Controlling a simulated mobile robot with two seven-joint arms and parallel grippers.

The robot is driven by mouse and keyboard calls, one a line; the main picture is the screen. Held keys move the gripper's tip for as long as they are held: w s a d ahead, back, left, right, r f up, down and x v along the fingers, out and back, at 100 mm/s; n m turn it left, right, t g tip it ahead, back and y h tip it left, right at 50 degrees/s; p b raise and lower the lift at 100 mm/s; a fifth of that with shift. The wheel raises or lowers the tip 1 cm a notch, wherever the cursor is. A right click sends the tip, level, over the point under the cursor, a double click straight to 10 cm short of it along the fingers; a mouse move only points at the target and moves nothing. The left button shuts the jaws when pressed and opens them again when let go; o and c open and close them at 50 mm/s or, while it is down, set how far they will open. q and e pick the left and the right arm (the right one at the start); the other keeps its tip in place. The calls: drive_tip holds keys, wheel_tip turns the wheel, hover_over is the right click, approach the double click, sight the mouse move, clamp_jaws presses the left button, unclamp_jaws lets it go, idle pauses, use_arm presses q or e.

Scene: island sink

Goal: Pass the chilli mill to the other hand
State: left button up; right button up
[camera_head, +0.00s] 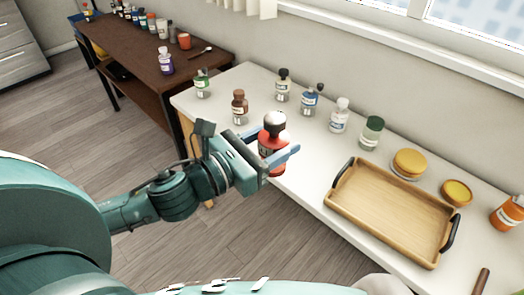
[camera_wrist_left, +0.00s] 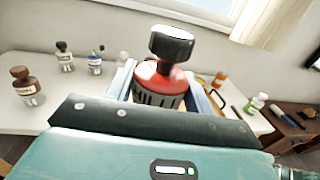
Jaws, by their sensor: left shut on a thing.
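The chilli mill (camera_head: 273,158) has a red body and a dark, shiny knob on top. My left gripper (camera_head: 282,148) is shut on the mill's body and holds it upright near the front edge of the white counter. I cannot tell whether its base is clear of the counter. In the left wrist view the mill (camera_wrist_left: 160,84) sits between the two pale blue fingers, with its lower part hidden by the gripper body. My right gripper is in neither view.
The white counter (camera_head: 310,180) holds several bottles along the back, including a brown bottle (camera_head: 239,107). A wooden tray (camera_head: 390,212) with dark handles lies to the right, with yellow-lidded jars (camera_head: 408,163) behind it. A brown table (camera_head: 140,55) with more jars stands at the back left.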

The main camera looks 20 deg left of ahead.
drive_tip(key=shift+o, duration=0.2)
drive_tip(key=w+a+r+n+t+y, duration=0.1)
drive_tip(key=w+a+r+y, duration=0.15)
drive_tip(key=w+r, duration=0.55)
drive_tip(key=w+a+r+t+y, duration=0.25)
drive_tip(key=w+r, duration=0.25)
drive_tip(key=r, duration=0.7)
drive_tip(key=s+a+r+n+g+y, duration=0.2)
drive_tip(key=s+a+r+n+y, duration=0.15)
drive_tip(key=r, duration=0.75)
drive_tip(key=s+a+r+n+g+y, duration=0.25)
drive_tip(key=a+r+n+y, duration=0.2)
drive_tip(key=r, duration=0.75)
use_arm(q)
drive_tip(key=w+d+r+m+g+h, duration=0.2)
drive_tip(key=d+r+m+g+h, duration=0.5)
drive_tip(key=r, duration=0.5)
drive_tip(key=m+g+h, duration=0.2)
drive_tip(key=g, duration=0.1)
drive_tip(key=shift+w+g, duration=0.4)
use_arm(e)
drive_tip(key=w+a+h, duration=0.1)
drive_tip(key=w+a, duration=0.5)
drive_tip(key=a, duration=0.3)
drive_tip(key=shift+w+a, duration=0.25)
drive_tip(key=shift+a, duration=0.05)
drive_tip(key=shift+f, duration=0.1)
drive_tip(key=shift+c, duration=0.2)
